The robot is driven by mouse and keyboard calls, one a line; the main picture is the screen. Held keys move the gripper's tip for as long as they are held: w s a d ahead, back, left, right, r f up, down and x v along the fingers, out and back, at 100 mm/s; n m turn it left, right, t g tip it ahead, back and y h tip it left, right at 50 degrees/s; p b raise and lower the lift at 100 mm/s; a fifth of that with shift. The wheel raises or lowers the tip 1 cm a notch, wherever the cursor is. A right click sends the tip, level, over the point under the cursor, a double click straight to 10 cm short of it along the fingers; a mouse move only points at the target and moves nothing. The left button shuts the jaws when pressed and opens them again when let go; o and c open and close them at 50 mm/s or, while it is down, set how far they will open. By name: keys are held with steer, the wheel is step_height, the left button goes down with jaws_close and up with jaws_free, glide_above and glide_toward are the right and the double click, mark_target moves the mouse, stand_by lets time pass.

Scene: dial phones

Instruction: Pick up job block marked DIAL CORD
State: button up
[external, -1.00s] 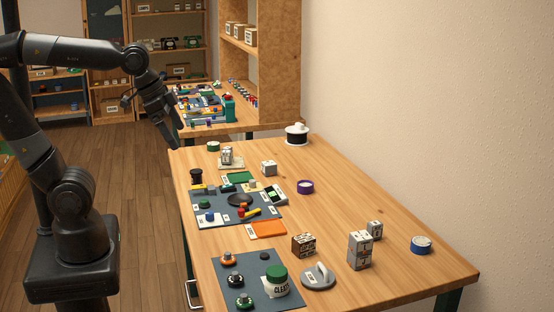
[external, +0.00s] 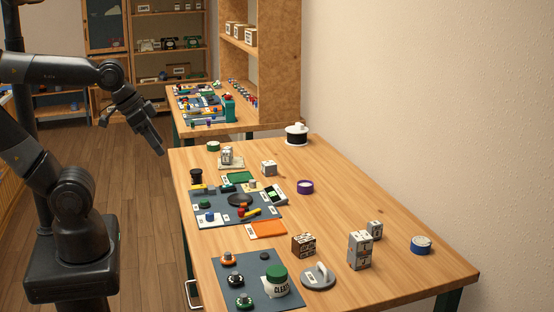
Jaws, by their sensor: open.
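Several small blocks with dark markings stand on the wooden table; the lettering is too small to read, so I cannot tell which is marked DIAL CORD. One pale block (external: 226,156) stands on a small pale base at the far end, and another pale block (external: 268,168) is right of it. A brown-sided block (external: 303,245) sits nearer the front. A taller grey-white block or stack (external: 360,250) and a small grey block (external: 375,230) stand to its right. My gripper (external: 159,150) is open and empty, pointing down left of the table's far left corner, apart from every block.
The table (external: 340,200) has free room in its middle and right. A blue-grey mat (external: 262,205) with tools, an orange tray (external: 268,229), a green-lidded jar (external: 276,282), a grey disc with a handle (external: 318,277), a purple-rimmed cup (external: 305,187) and a blue tin (external: 420,245) occupy it.

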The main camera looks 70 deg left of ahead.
steer(key=n+g, duration=0.3)
steer(key=g, duration=0.3)
glide_above(304, 237)
steer(key=f, duration=1.1)
steer(key=a+f, duration=0.1)
steer(key=f, duration=0.5)
steer(key=shift+d+f, duration=0.1)
steer(key=shift+f, duration=0.25)
step_height(304, 237, down, 5)
steer(key=shift+d+f, duration=0.1)
steer(key=shift+f, duration=0.1)
steer(key=shift+d+f, duration=0.2)
steer(key=shift+f, duration=1.15)
steer(key=shift+d+f, duration=0.2)
steer(key=shift+f, duration=1.1)
